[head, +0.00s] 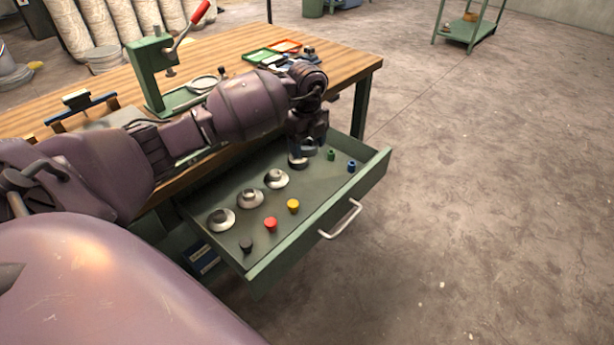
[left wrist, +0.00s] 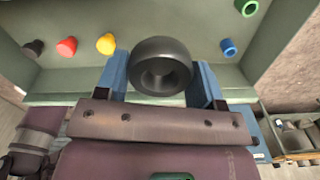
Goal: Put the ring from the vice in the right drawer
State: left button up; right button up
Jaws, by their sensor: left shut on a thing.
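A dark, thick ring (left wrist: 148,79) sits between the blue fingers of my left gripper (left wrist: 160,82) in the left wrist view. The gripper is shut on it. In the head view my left gripper (head: 304,150) is over the far part of the open green drawer (head: 322,203). The drawer floor shows beyond the ring in the left wrist view, and I cannot tell whether the ring touches it. I cannot clearly make out a vice. My right gripper is not in view.
The drawer holds several metal discs (head: 221,220), a red piece (head: 270,224), a yellow piece (head: 293,206), a black piece (head: 246,246), a green piece (head: 331,154) and a blue one (head: 351,166). A green press (head: 147,75) stands on the wooden table (head: 345,64).

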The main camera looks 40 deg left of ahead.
pick_arm(q)
send_over(307, 184)
notch_tip(307, 184, down, 6)
jog(key=shift+r+b, duration=0.1)
jog(key=shift+b, duration=0.35)
notch_tip(307, 184, down, 5)
jog(key=shift+f+b, duration=0.15)
jog(key=shift+b, duration=0.5)
jog(key=shift+f, duration=0.25)
jog(key=shift+r, duration=0.15)
jog(key=shift+f, duration=0.2)
jog(key=o, duration=0.9)
jog(key=shift+o, duration=1.2)
